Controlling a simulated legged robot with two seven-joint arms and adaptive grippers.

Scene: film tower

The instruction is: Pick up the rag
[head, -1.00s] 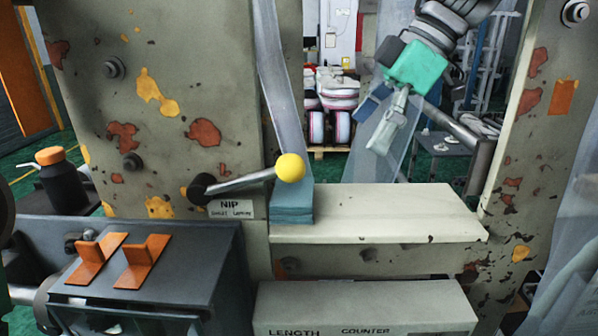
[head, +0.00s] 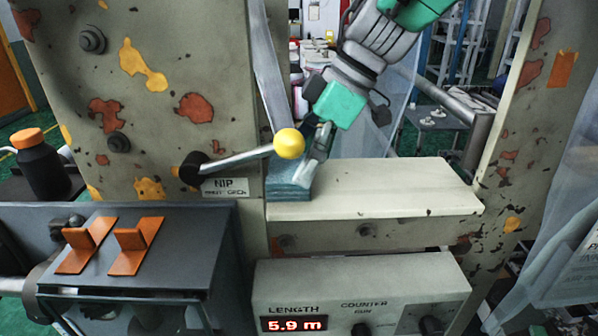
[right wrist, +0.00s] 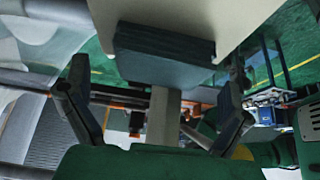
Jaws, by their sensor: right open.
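The rag (head: 288,191) is a folded blue-grey stack at the left end of the cream shelf (head: 400,190). My right gripper (head: 308,172) reaches down from the upper right, its fingers at the rag's right side in the head view and partly in front of it. In the right wrist view the rag (right wrist: 165,58) is a dark blue-grey block ahead of the spread fingers of the right gripper (right wrist: 150,92). Nothing shows between the fingers. Whether a finger touches the rag I cannot tell. My left gripper is not in view.
A lever with a yellow knob (head: 289,144) juts out close to the rag and my right gripper. A painted upright (head: 150,110) stands behind the lever. Below the shelf is a length counter box (head: 360,290). The shelf's right part is clear.

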